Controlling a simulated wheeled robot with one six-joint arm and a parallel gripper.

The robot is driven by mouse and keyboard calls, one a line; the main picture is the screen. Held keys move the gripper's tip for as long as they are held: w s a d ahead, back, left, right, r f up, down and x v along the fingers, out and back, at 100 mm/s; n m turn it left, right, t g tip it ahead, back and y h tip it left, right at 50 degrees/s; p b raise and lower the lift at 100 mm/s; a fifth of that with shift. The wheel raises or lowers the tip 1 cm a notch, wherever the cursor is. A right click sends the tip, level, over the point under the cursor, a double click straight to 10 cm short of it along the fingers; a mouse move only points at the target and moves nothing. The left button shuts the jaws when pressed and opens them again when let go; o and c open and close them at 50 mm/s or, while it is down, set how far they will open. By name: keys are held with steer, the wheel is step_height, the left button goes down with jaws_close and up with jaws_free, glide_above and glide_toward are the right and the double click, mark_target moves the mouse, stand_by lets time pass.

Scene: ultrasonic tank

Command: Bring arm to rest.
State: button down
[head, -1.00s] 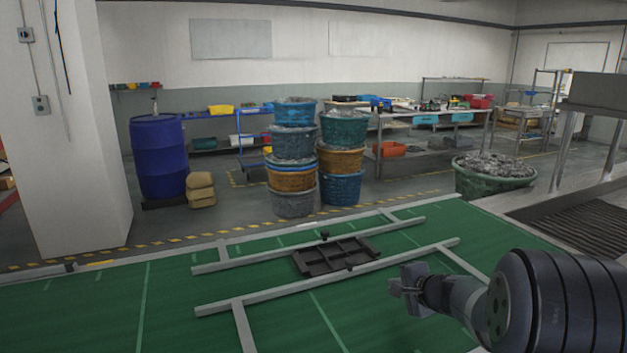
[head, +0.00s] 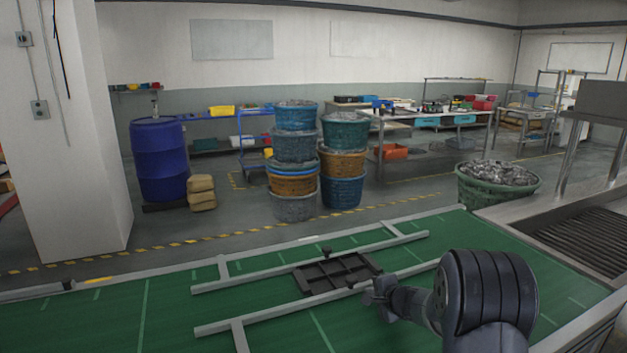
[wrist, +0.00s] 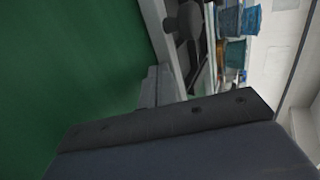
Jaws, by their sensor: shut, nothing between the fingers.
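My gripper (head: 376,297) is at the lower right of the head view, above the green surface (head: 110,322). It is shut and holds nothing. It points left, and the dark links of my arm fill the area to its right. In the wrist view the dark gripper body (wrist: 165,135) covers the lower part, with the green surface (wrist: 70,70) to its left.
A dark compartmented tray (head: 335,272) lies between pale rails (head: 290,315) just left of my gripper. A metal sink unit (head: 590,235) stands at the right. Stacked tubs (head: 293,185) and a blue barrel (head: 160,160) stand beyond. The green surface at left is clear.

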steer(key=s+b, duration=0.1)
steer(key=s+d, duration=0.1)
steer(key=s, duration=0.1)
steer(key=s+d+b, duration=0.1)
steer(key=s, duration=0.1)
steer(key=shift+s+b, duration=0.15)
steer(key=shift+b, duration=0.15)
steer(key=b+v, duration=0.1)
steer(key=v, duration=0.9)
steer(key=shift+r, duration=0.2)
steer(key=a+n, duration=0.1)
steer(key=w+a+n+y, duration=0.1)
steer(key=shift+w+a+r+g, duration=0.2)
steer(key=shift+a+r+g, duration=0.1)
steer(key=shift+a+r, duration=0.1)
steer(key=shift+w+a+r+n, duration=0.15)
steer(key=shift+a+n, duration=0.25)
